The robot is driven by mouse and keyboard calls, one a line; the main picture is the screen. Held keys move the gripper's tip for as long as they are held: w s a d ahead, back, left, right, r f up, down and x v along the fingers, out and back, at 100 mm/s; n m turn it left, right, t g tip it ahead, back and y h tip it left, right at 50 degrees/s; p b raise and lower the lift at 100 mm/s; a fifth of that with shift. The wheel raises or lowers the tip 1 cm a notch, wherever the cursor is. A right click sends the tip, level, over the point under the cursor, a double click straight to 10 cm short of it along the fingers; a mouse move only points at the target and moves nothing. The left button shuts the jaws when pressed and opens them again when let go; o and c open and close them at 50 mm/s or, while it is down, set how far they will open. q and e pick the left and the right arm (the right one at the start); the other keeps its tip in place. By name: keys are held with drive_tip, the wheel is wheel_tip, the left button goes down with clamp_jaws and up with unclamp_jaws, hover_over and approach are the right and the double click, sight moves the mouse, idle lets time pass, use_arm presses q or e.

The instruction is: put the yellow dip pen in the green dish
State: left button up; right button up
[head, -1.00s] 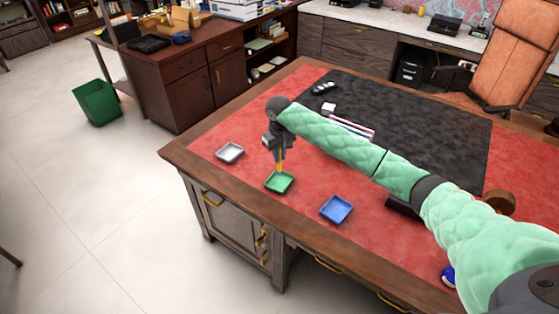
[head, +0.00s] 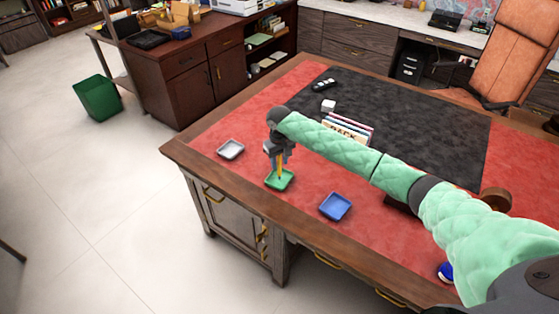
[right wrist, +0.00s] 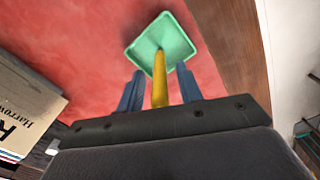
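The yellow dip pen (head: 280,169) stands nearly upright with its lower end at the green dish (head: 288,183). In the right wrist view the pen (right wrist: 159,80) runs between my two fingers to the middle of the green dish (right wrist: 140,47). My right gripper (head: 279,160) is above the dish, around the pen. In the wrist view its fingers (right wrist: 159,90) are apart, with a gap on each side of the pen. Whether the pen's tip touches the dish floor is hard to tell. My left gripper is not in view.
A white-grey dish (head: 231,149) lies left of the green dish and a blue dish (head: 335,207) lies right of it. A white block (head: 328,106), a book (head: 350,128) and a black mat (head: 430,120) are farther back.

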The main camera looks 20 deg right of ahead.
drive_tip(key=shift+r, duration=0.1)
